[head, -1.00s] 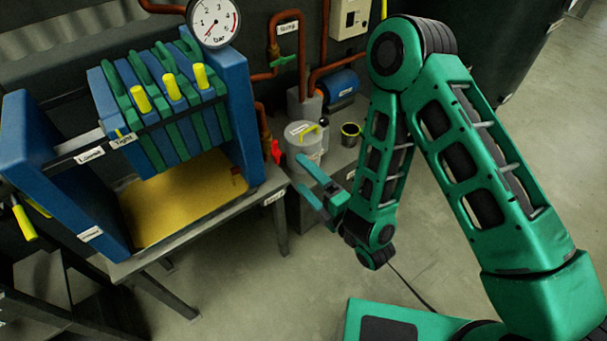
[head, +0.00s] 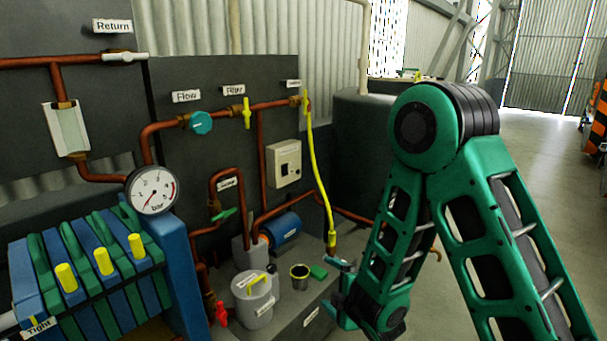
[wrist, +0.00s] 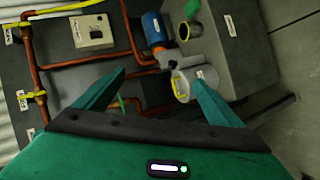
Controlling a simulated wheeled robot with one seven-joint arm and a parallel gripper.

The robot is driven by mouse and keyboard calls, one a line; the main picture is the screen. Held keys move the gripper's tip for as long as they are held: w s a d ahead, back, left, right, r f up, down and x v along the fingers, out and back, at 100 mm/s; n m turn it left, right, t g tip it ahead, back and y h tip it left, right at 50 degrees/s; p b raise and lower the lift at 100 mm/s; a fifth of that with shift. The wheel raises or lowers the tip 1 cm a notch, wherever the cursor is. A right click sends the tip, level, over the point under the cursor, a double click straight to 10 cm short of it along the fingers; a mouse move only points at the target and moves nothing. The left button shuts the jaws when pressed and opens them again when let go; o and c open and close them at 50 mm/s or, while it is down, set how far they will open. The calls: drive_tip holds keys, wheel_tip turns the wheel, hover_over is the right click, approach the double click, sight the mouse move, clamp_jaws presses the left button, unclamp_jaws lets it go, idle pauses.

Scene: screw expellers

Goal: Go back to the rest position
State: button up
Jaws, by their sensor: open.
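My gripper (head: 341,292) is low in the head view, at the end of my green folded arm, in front of the right end of the grey bench. Its jaws are apart. In the wrist view my gripper (wrist: 160,92) shows two green fingers spread wide with nothing held between them. Beyond the fingers lie the grey lidded pot (wrist: 184,84) with a yellow handle, the blue motor (wrist: 154,30) and copper pipes. The fingers look apart from these things. Part of the gripper is cut off or hidden by the arm in the head view.
The grey bench (head: 290,328) carries the lidded pot (head: 254,298), an open cup (head: 300,277) and a green block (head: 318,271). A filter press (head: 85,265) and pressure gauge (head: 152,190) stand left. A yellow hose (head: 319,165) hangs near my arm. Open floor (head: 540,170) lies right.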

drive_tip(key=s+d+r+m+g+h, duration=0.2)
drive_tip(key=d+r+m+h, duration=0.15)
drive_tip(key=d, duration=0.55)
drive_tip(key=s+d+r+m+g+h, duration=0.25)
drive_tip(key=d+m, duration=0.25)
drive_tip(key=d, duration=0.4)
drive_tip(key=s+d+r+m+g+h, duration=0.1)
drive_tip(key=s+d+r+m+h, duration=0.2)
drive_tip(key=d, duration=0.7)
drive_tip(key=s+d+r+m+g+y, duration=0.2)
drive_tip(key=s+m, duration=0.5)
drive_tip(key=s, duration=0.7)
drive_tip(key=s+d+r+m+g+y, duration=0.2)
drive_tip(key=s+r+m+g, duration=0.3)
drive_tip(key=s, duration=1)
drive_tip(key=shift+d+r+m, duration=0.45)
drive_tip(key=shift+d+m, duration=0.3)
drive_tip(key=shift+m, duration=0.4)
